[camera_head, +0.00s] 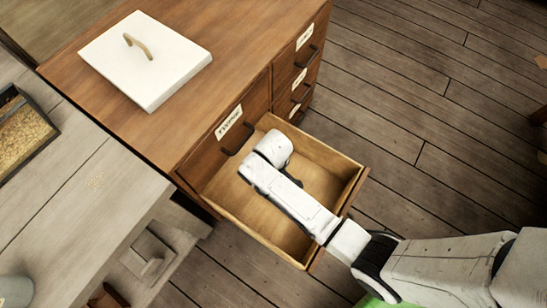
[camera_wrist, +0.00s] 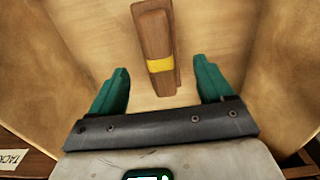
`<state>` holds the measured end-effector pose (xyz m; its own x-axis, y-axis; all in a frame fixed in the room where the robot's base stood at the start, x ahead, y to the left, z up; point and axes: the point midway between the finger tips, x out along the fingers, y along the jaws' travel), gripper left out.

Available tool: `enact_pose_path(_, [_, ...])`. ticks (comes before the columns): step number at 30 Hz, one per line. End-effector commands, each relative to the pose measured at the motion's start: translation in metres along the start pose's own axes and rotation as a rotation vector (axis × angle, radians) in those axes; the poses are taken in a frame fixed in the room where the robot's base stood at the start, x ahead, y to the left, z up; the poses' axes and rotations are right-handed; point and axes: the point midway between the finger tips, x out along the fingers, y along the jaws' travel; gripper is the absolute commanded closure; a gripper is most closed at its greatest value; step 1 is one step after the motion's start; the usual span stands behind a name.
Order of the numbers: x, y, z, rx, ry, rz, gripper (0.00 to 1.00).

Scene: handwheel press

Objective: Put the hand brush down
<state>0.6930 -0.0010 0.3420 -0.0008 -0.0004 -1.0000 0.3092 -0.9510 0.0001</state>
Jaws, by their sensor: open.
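The hand brush (camera_wrist: 155,45), brown wood with a yellow band, lies in the open wooden drawer (camera_head: 262,227). Its bristles do not show. My gripper (camera_wrist: 162,70) has its two teal fingers spread wide, one on each side of the brush's near end, with a gap on both sides. The pale wood of the drawer shows around the brush in the wrist view. In the head view my arm reaches down into the drawer and hides the brush and the fingers.
The drawer's walls stand close around my gripper. A white slab with a handle (camera_head: 150,62) lies on the cabinet top (camera_head: 200,25). Shut drawers (camera_head: 300,70) are beside the open one. A grey bench (camera_head: 75,215) with a grain tray (camera_head: 50,130) is at left.

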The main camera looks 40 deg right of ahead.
Motion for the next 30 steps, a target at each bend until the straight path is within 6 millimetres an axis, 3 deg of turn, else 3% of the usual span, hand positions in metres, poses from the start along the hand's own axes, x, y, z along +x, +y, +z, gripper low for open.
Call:
enact_pose_path(1, [-0.017, 0.0, 0.0, 0.0, 0.002, 0.0, 0.2])
enact_pose_path(3, [-0.031, 0.0, 0.0, 0.0, 0.002, 0.0, 0.2])
enact_pose_path(9, [-0.061, 0.0, 0.0, 0.0, 0.001, 0.0, 0.2])
enact_pose_path(22, [-0.074, 0.001, 0.004, 0.006, 0.0, -0.001, 0.2])
enact_pose_path(26, [-0.085, 0.005, 0.03, 0.059, 0.014, -0.003, 0.2])
enact_pose_path(30, [-0.113, 0.013, 0.082, 0.163, 0.039, 0.0, 0.2])
